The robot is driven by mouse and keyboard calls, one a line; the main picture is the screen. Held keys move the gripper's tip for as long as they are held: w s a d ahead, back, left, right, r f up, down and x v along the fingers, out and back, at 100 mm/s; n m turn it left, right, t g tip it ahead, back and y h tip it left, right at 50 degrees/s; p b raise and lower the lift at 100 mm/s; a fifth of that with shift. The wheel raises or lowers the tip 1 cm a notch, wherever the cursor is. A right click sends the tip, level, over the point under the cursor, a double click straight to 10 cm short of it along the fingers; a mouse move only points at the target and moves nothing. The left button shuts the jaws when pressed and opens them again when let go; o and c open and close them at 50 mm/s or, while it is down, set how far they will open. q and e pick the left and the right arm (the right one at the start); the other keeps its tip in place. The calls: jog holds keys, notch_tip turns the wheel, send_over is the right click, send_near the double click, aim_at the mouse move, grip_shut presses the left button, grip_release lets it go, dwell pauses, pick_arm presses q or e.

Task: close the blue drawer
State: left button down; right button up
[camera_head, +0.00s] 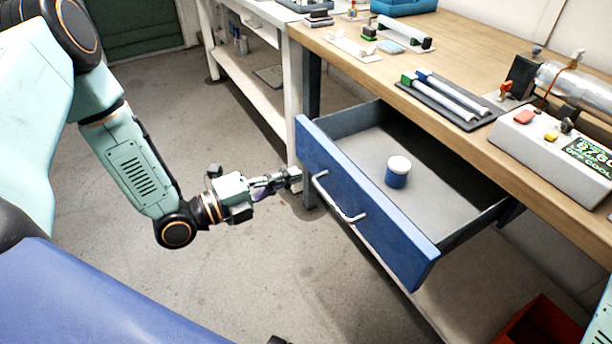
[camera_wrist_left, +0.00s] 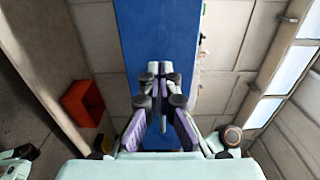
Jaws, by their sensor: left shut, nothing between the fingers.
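The blue drawer (camera_head: 362,202) stands pulled out from under the wooden table, its front facing me with a silver bar handle (camera_head: 338,199). A small blue jar with a white lid (camera_head: 398,172) stands inside it. My left gripper (camera_head: 297,177) is shut and empty, at the left part of the drawer front, left of the handle. In the left wrist view the shut fingers (camera_wrist_left: 158,72) point at the blue drawer front (camera_wrist_left: 147,30), which fills the middle strip. I cannot tell whether the fingertips touch it. My right gripper is not in view.
The wooden table (camera_head: 462,62) above carries a dark tray with tubes (camera_head: 450,98) and a white control box (camera_head: 556,148). A red bin (camera_head: 538,322) stands on the floor at lower right. The floor left of the drawer is clear.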

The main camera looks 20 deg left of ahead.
aim_at(320, 166)
pick_arm(q)
jog(key=b+x, duration=0.1)
jog(key=x, duration=0.2)
jog(key=shift+d, duration=0.2)
jog(key=shift+w+d, duration=0.15)
jog(key=shift+w, duration=0.25)
jog(key=shift+d, duration=0.1)
jog(key=shift+r, duration=0.1)
jog(key=shift+w, duration=0.15)
